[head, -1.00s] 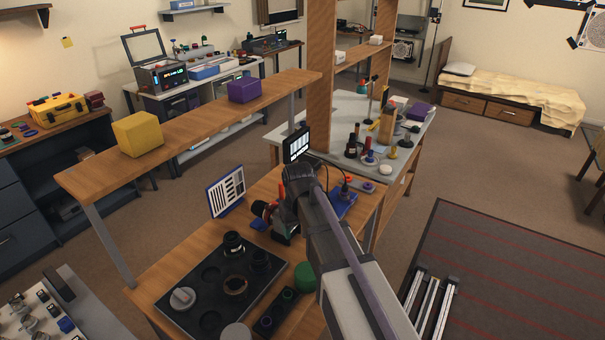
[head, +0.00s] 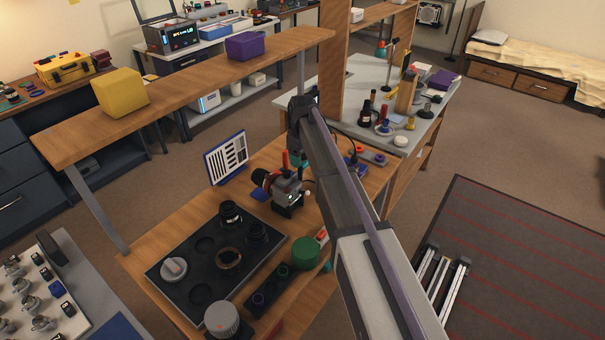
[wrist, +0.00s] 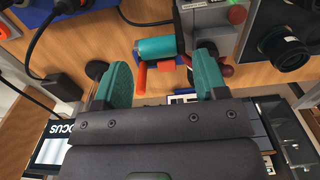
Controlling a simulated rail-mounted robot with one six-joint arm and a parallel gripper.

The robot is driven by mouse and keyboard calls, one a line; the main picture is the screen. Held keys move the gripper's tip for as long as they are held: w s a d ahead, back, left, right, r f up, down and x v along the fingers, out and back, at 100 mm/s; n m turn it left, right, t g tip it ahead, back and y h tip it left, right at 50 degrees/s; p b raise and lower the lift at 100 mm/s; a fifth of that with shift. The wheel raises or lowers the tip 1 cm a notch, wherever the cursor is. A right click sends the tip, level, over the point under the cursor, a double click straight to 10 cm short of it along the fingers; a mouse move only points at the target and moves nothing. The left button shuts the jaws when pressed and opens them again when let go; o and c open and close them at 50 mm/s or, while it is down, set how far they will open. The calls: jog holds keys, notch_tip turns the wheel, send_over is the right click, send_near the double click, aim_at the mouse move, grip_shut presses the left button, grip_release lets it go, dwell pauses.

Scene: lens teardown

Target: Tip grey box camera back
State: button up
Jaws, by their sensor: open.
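The grey box camera (head: 287,192) stands upright on the wooden bench in the head view, its dark, red-banded lens (head: 263,178) pointing left over a blue piece. A teal cylinder (wrist: 155,48) and orange-red pieces lie near and between the fingertips. In the head view my gripper (head: 299,160) is just behind the camera, mostly hidden by my arm.
A black tray (head: 180,277) with round recesses and lens parts lies in front of the camera. A panel reading FOCUS (wrist: 55,150) is at the wrist view's lower left, with cables above.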

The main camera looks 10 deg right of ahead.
notch_tip(320, 180, down, 2)
jog(key=shift+f+b, duration=0.25)
jog(key=shift+b, duration=0.25)
jog(key=shift+r, duration=0.1)
jog(key=shift+c, duration=0.2)
jog(key=shift+r, duration=0.1)
jog(key=c, duration=1.1)
